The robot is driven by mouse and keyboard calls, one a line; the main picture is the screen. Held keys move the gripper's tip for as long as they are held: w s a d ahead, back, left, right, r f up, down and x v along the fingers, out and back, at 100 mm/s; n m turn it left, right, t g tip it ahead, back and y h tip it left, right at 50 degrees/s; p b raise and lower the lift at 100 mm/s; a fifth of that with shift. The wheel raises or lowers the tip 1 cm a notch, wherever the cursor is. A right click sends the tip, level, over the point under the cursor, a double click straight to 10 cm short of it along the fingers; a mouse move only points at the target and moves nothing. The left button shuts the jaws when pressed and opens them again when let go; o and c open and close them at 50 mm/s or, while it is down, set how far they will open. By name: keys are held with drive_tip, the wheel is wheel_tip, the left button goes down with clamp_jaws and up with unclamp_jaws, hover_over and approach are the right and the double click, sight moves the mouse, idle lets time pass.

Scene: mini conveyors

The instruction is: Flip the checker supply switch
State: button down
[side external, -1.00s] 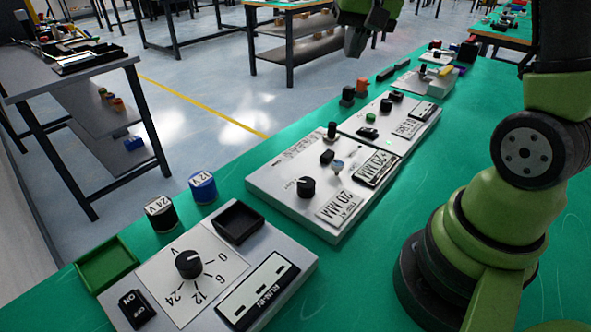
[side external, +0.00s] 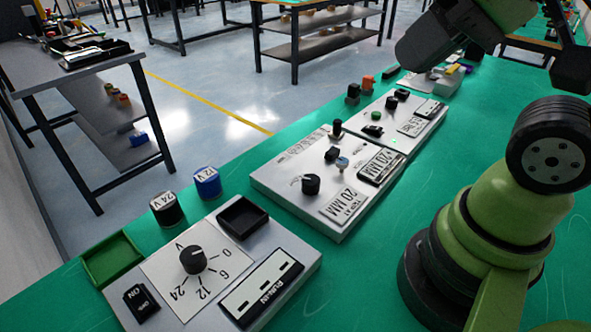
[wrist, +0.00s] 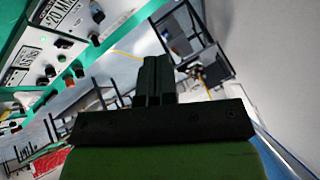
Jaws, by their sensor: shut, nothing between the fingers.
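The front white panel (side external: 215,225) carries a black rocker switch marked ON and OFF (side external: 141,302) at its near left corner, a black voltage knob (side external: 193,260), a dark tray and a label plate (side external: 262,288). The middle white panel (side external: 285,205) holds a black knob (side external: 311,184), small switches and plates reading 20 MM. I cannot read which panel is the checker. In the wrist view my gripper (wrist: 155,62) has its dark fingers together and empty, with panels at the upper left. In the side view it is high at the top right, apart from both panels.
A green tray (side external: 112,258), a black 24 V cylinder (side external: 166,209) and a blue 12 V cylinder (side external: 206,182) stand along the table's left edge. A third panel (side external: 392,120) lies farther back. The green table (side external: 375,245) is clear between the panels and my base.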

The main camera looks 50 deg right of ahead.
drive_tip(key=shift+w, duration=0.1)
drive_tip(key=w+d+m+g+h, duration=0.2)
drive_tip(key=w+d+m+g, duration=0.4)
drive_tip(key=w+d, duration=0.7)
drive_tip(key=w+d+f+m+g, duration=0.1)
drive_tip(key=w+d+f+m, duration=0.1)
drive_tip(key=d+f+m, duration=0.2)
drive_tip(key=w+d+f+m+g, duration=0.2)
drive_tip(key=d+f+m, duration=0.2)
drive_tip(key=d+f, duration=0.4)
drive_tip(key=d, duration=0.3)
drive_tip(key=shift+d+f+g, duration=0.3)
drive_tip(key=shift+d+f, duration=0.05)
drive_tip(key=shift+f, duration=0.05)
drive_tip(key=shift+f, duration=0.1)
